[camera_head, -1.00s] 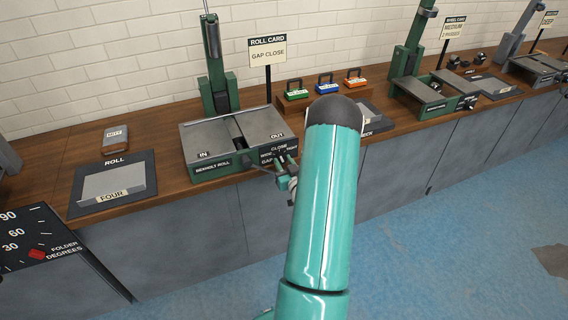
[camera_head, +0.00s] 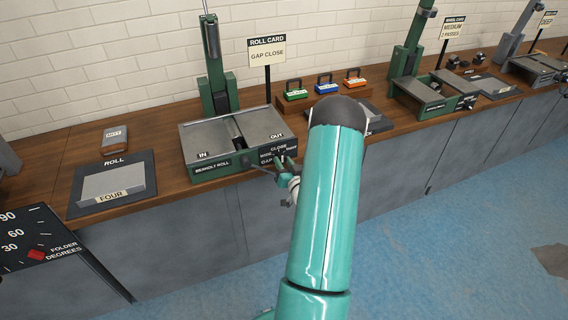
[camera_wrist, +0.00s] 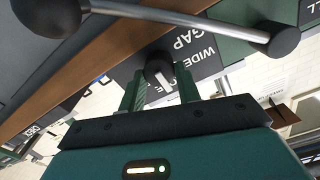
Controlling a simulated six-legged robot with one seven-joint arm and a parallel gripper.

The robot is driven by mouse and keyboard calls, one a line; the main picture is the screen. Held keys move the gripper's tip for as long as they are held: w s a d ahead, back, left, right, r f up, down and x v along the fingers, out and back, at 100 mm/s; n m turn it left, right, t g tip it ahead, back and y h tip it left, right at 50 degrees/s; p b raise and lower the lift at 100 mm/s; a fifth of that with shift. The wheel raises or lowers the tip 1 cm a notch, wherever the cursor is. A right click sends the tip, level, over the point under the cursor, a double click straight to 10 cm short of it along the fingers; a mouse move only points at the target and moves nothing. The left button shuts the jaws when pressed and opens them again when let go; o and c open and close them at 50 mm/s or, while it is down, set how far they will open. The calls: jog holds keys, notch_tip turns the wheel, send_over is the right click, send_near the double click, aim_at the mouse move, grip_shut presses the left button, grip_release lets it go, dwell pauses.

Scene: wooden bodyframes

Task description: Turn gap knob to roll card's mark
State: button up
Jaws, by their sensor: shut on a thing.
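The roll card (camera_head: 266,52) stands on a black post behind the Merholt roll and reads GAP CLOSE. The green-and-grey roll machine (camera_head: 205,140) has a dark front label with CLOSE, WIDE and GAP. In the wrist view the dark round gap knob (camera_wrist: 159,68), with a pale pointer bar, sits between my gripper's fingers (camera_wrist: 160,88), by the WIDE GAP lettering. My gripper is shut on the knob; it also shows in the head view (camera_head: 284,170), partly hidden by my teal arm. Which mark the pointer faces cannot be told.
A metal crank handle with a dark ball end (camera_wrist: 285,40) crosses the wrist view close to my gripper. A ROLL tray marked FOUR (camera_head: 112,185) lies left.

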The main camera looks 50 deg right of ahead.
jog(key=o, duration=1)
jog(key=shift+s, duration=0.1)
jog(key=v, duration=1.3)
jog(key=shift+s+a, duration=0.2)
jog(key=shift+s, duration=0.05)
